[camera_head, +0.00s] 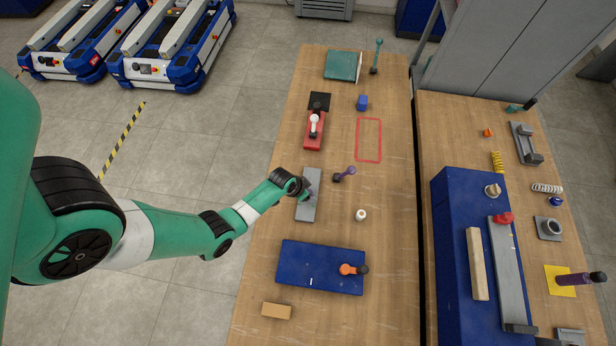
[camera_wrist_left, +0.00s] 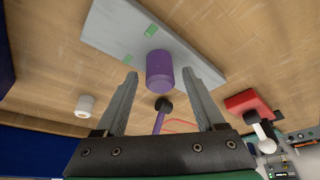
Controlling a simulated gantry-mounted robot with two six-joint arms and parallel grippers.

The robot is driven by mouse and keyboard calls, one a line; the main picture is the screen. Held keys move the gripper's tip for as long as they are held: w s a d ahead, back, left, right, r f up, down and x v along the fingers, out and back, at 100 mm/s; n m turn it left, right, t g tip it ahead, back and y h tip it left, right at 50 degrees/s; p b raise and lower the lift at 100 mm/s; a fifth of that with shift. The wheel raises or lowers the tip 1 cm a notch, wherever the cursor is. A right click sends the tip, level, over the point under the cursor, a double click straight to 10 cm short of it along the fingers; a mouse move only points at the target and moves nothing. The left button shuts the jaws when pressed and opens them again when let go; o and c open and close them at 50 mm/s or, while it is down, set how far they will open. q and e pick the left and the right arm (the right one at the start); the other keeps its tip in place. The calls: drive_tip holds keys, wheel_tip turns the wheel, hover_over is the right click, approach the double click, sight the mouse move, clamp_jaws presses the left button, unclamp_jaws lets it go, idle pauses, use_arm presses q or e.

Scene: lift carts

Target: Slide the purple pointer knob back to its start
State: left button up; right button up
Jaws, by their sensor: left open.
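A purple cylindrical knob (camera_wrist_left: 159,72) stands on a light grey plate (camera_wrist_left: 185,45) with two small green marks, in the left wrist view. The plate (camera_head: 309,208) lies on the wooden table in the head view, where my gripper mostly hides the knob. My left gripper (camera_head: 305,186) is open over the plate. In the left wrist view its fingers (camera_wrist_left: 161,74) point at the knob, one on each side in the picture. I cannot tell whether they touch it. The right gripper is not in view.
A purple-handled tool with a black head (camera_head: 345,174) lies close right of the plate. A white roll (camera_head: 361,215), red block (camera_head: 314,138), blue board (camera_head: 300,268) and tan block (camera_head: 276,311) stand around. A red outline (camera_head: 358,140) encloses bare table.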

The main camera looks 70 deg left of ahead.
use_arm(q)
drive_tip(key=shift+w+f, duration=0.1)
drive_tip(key=shift+f, duration=0.1)
drive_tip(key=shift+c, duration=0.2)
clamp_jaws()
idle(1.2)
